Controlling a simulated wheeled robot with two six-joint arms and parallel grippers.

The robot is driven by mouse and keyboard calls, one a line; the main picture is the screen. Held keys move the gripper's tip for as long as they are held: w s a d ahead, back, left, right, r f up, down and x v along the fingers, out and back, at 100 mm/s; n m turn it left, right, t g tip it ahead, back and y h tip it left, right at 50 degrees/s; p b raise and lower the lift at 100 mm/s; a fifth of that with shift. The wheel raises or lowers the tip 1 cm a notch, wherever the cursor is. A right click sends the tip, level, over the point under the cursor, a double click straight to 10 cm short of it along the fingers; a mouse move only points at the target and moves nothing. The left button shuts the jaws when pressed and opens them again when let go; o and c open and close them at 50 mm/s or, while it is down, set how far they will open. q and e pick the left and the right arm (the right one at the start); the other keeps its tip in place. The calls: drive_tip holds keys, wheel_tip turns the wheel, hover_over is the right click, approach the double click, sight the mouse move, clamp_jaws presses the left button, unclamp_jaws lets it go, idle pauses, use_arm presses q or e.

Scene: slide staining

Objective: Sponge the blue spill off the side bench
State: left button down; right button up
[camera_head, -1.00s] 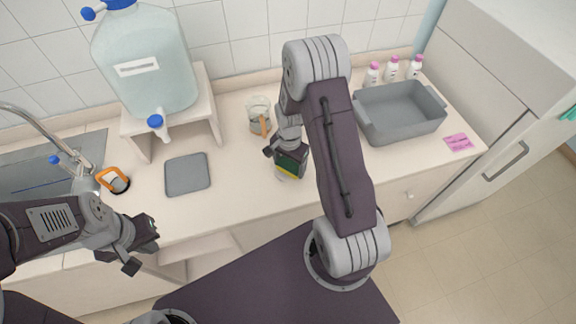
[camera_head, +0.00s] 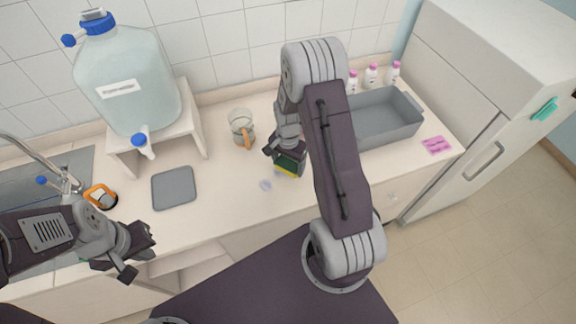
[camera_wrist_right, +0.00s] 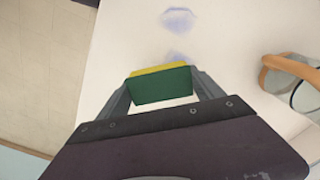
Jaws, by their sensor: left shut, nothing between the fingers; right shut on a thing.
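The green and yellow sponge (camera_head: 291,163) is between the fingers of my right gripper (camera_head: 285,150), which is shut on it. It also shows in the right wrist view (camera_wrist_right: 162,84). The pale blue spill (camera_head: 266,185) lies on the light bench, left of the sponge and nearer the front edge. In the right wrist view the spill (camera_wrist_right: 178,18) shows as a rounded patch with a fainter smear between it and the sponge. Whether the sponge touches the bench I cannot tell. My left gripper (camera_head: 138,258) is shut and empty, in front of the bench at lower left.
A glass beaker with an orange-brown band (camera_head: 241,127) stands close behind the sponge. A grey mat (camera_head: 174,188) lies left. A large water jug (camera_head: 128,85) is on a stand. A grey tub (camera_head: 385,122), several bottles (camera_head: 371,77) and a pink note (camera_head: 437,145) are right.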

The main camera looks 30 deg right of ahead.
sight(288, 164)
drive_tip(key=shift+r+p, duration=0.35)
drive_tip(key=shift+r, duration=0.35)
drive_tip(key=shift+d+r+p, duration=0.2)
drive_tip(key=shift+r+p, duration=0.7)
drive_tip(key=shift+r, duration=0.15)
drive_tip(key=shift+a+r, duration=0.1)
drive_tip(key=shift+r, duration=0.15)
drive_tip(key=shift+a, duration=0.1)
drive_tip(key=shift+f, duration=0.1)
